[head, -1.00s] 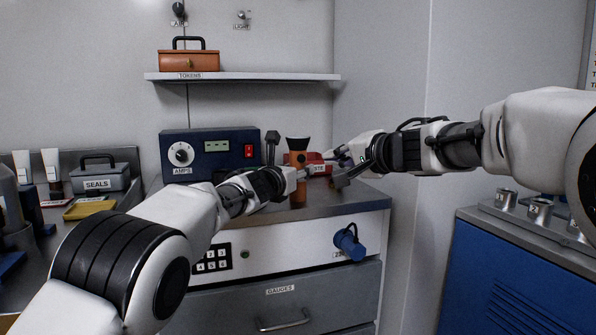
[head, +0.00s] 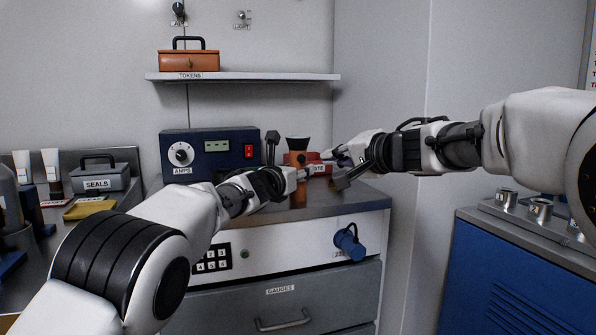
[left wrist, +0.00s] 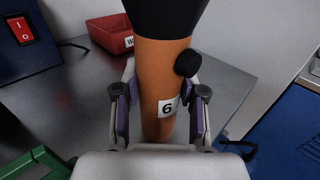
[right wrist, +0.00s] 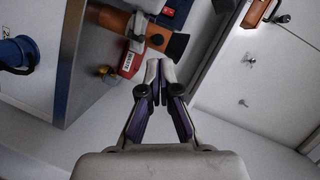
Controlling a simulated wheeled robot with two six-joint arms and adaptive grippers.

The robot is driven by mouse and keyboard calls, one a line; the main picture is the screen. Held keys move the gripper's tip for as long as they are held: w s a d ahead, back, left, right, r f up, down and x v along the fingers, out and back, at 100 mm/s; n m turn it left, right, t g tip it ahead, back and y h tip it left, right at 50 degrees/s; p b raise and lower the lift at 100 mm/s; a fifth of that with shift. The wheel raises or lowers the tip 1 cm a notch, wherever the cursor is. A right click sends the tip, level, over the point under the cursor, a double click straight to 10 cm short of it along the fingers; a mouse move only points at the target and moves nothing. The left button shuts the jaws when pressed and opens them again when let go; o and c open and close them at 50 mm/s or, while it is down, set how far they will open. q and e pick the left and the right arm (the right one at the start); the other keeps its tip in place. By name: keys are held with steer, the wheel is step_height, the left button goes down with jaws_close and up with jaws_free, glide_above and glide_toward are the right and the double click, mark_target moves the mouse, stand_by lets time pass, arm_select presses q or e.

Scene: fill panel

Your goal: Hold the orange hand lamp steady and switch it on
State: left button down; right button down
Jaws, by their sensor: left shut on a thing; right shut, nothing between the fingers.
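The orange hand lamp (head: 297,158) stands upright over the cabinet top, its flared black head up. In the left wrist view its orange body (left wrist: 158,78) carries a label 6 and a round black button (left wrist: 188,63) on its right side. My left gripper (head: 304,174) is shut around the body, with a finger on each side (left wrist: 160,112). My right gripper (head: 336,163) is shut and empty, right of the lamp and apart from it. The right wrist view shows its closed fingertips (right wrist: 160,70), with the lamp's black head (right wrist: 177,46) beyond.
A red bin (left wrist: 108,34) stands behind the lamp. A dark blue AMPS box (head: 210,155) with a red switch stands left. A shelf (head: 250,77) with an orange TOKENS box (head: 189,61) hangs above. A blue cylinder (head: 349,243) sticks out of the cabinet front (head: 295,248).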

mark_target(302, 159)
arm_select(q)
steer(key=shift+s+r, duration=0.1)
arm_select(e)
steer(key=s+a+r+n+g+y, duration=0.2)
steer(key=s+a+r+n+y, duration=0.3)
steer(key=y, duration=0.5)
arm_select(q)
steer(key=shift+w+f, duration=0.2)
steer(key=shift+s+r, duration=0.1)
arm_select(e)
steer(key=w+d+f+m+t, duration=0.3)
steer(key=d+f+m+t, duration=0.15)
steer(key=f, duration=0.35)
steer(key=w+a, duration=0.3)
steer(key=w, duration=0.4)
steer(key=shift+w+a, duration=0.4)
steer(key=shift+g, duration=0.25)
